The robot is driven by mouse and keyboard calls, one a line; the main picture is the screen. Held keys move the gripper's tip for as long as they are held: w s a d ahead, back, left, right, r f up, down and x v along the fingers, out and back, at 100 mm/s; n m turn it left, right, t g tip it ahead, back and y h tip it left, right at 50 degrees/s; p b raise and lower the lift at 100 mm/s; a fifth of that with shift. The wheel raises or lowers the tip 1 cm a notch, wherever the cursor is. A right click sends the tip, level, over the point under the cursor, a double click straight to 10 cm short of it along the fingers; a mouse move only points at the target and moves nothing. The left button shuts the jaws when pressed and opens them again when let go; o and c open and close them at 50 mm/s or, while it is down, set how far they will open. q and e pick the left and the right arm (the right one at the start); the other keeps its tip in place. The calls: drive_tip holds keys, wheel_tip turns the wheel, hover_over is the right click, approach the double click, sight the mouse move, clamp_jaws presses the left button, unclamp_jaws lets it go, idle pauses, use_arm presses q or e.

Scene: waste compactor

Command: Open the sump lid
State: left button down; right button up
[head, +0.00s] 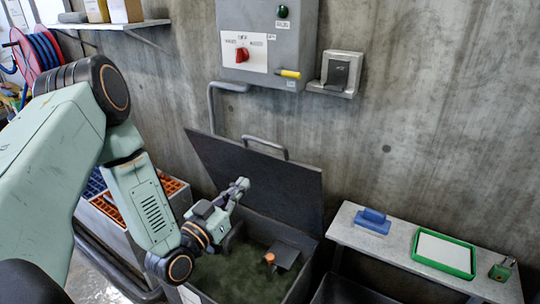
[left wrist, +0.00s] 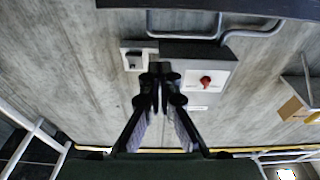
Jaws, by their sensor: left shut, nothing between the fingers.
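The dark sump lid (head: 290,186) stands raised at the back of the sump, leaning toward the concrete wall. A bar handle (head: 265,146) is on its upper edge. The sump (head: 306,272) is open below it, with murky green water (head: 232,272) and an orange-topped part (head: 269,258) inside. My left gripper (head: 240,186) is in front of the lid, above the open sump. In the left wrist view its fingers (left wrist: 157,85) are closed together with nothing between them. I cannot tell whether the fingertips touch the lid. My right gripper is not in view.
A grey control box (head: 267,40) with a red knob hangs on the wall above the lid. A bench (head: 385,240) at the right holds a blue block (head: 372,221), a green-rimmed tray (head: 444,254) and a padlock (head: 502,269). A crate with orange and blue bins (head: 108,212) stands at the left.

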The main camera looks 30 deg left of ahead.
use_arm(q)
drive_tip(key=b, duration=0.2)
approach(270, 155)
drive_tip(key=w+d+r, duration=0.4)
drive_tip(key=w+r, duration=0.1)
drive_tip(key=shift+s+a+m, duration=0.1)
drive_tip(key=shift+a+m, duration=0.2)
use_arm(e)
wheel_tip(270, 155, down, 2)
